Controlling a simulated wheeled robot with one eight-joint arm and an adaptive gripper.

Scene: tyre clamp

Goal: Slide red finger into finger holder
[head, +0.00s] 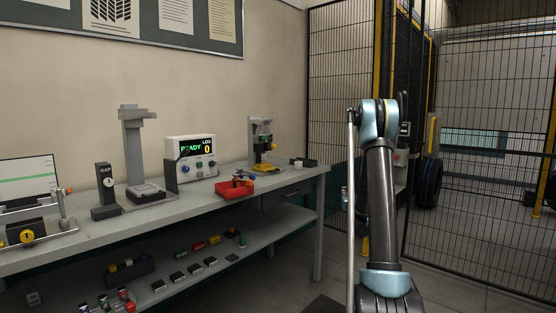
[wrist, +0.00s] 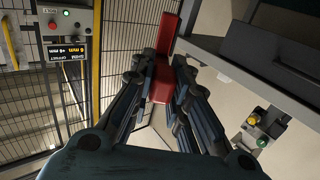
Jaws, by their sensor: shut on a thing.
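In the wrist view my gripper (wrist: 162,72) is closed around a red finger (wrist: 171,36), a long block that sticks out beyond the fingertips. Its lower part sits between the two dark finger pads. The far end of the red finger is close to the edge of a grey surface at upper right; I cannot tell whether they touch. I cannot pick out the finger holder with certainty in either view. In the head view my gripper is not visible, and my raised arm covers part of the fenced area.
In the wrist view a panel (wrist: 73,51) with a display and red and green buttons is at upper left by wire fencing. In the head view a workbench (head: 225,196) along the wall carries a red tray (head: 234,190) and several devices. A tyre (head: 429,183) stands beyond the fence.

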